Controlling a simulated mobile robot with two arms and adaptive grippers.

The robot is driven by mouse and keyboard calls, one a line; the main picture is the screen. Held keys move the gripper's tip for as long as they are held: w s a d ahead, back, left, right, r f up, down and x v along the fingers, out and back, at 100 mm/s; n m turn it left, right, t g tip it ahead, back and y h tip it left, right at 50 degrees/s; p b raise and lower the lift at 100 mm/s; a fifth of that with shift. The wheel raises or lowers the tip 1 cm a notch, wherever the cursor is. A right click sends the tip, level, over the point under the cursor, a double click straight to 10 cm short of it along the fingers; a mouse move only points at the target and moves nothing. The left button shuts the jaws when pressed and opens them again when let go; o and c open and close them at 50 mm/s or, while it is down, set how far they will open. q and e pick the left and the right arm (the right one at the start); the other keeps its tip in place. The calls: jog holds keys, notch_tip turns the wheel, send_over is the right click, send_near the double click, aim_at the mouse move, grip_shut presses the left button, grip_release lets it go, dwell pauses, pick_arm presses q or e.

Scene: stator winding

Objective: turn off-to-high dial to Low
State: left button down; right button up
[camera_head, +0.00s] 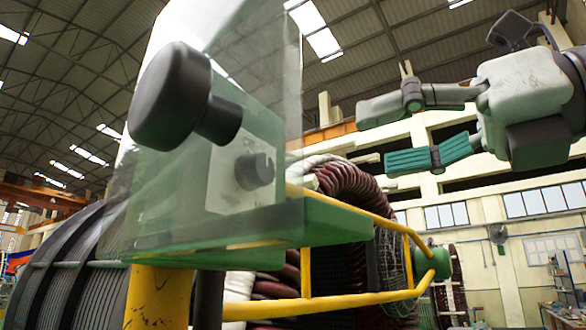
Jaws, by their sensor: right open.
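A small dark round dial (255,171) sits on a pale square plate (228,180) on the green control box. Its markings and setting are too small to read. A much larger dark knob (172,95) stands out in front of the box at upper left. I cannot tell for certain which of the two is the off-to-high dial. My right gripper (375,138) is at the upper right, open and empty, its fingers pointing left. It appears well to the right of both knobs and touches neither. My left gripper is not in view.
A clear shield (275,60) rises around the box. Yellow rails (345,300) run below and right of it. Behind stand a large coil of dark red windings (345,200) and a dark ribbed cylinder (75,260). Open air lies between the shield and my right gripper.

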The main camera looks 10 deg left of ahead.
jog(key=p+x, duration=0.6)
jog(key=x, duration=0.8)
jog(key=shift+s, duration=0.2)
